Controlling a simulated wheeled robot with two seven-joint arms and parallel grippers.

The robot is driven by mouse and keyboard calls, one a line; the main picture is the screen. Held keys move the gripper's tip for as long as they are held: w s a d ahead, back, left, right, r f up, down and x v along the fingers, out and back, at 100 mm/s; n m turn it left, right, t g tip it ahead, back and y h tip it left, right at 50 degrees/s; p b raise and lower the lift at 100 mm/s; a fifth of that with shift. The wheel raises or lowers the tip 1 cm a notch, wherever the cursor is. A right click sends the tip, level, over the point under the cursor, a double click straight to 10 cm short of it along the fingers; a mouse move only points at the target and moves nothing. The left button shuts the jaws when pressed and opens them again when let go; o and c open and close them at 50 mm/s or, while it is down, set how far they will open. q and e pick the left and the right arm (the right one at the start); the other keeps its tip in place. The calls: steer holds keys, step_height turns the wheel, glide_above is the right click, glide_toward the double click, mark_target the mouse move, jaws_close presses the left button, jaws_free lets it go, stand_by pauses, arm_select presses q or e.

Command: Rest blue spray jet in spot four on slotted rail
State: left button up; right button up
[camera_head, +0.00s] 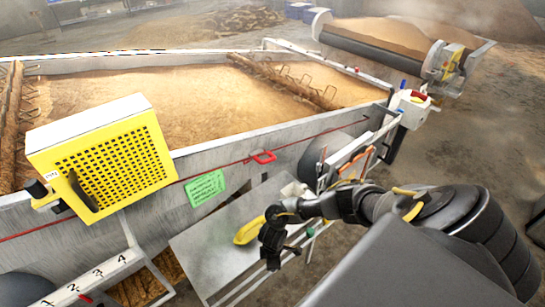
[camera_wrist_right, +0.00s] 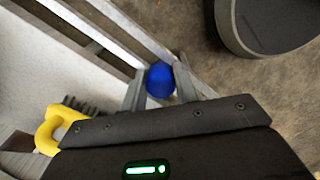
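The blue spray jet (camera_wrist_right: 160,80) shows as a round blue shape between the fingertips of my right gripper (camera_wrist_right: 160,88) in the right wrist view, with a finger against each side. In the head view my right gripper (camera_head: 271,248) is over the front of the grey side table; the blue jet cannot be made out there. The slotted rail (camera_head: 97,277) runs along the lower left, with the numbers 2, 3 and 4 readable on it; the gripper is well to its right. My left gripper is not in view.
A yellow-handled brush (camera_wrist_right: 60,125) lies on the grey table (camera_head: 205,248), beside my right gripper. A yellow perforated box (camera_head: 112,168) hangs on the grain bin's wall (camera_head: 230,160) above the rail. A white box (camera_head: 412,107) with coloured items stands at the bin's right corner.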

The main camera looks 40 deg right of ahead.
steer(key=o, duration=0.5)
step_height(320, 180, up, 11)
steer(key=p, duration=0.2)
steer(key=shift+f, duration=0.15)
stand_by(0.7)
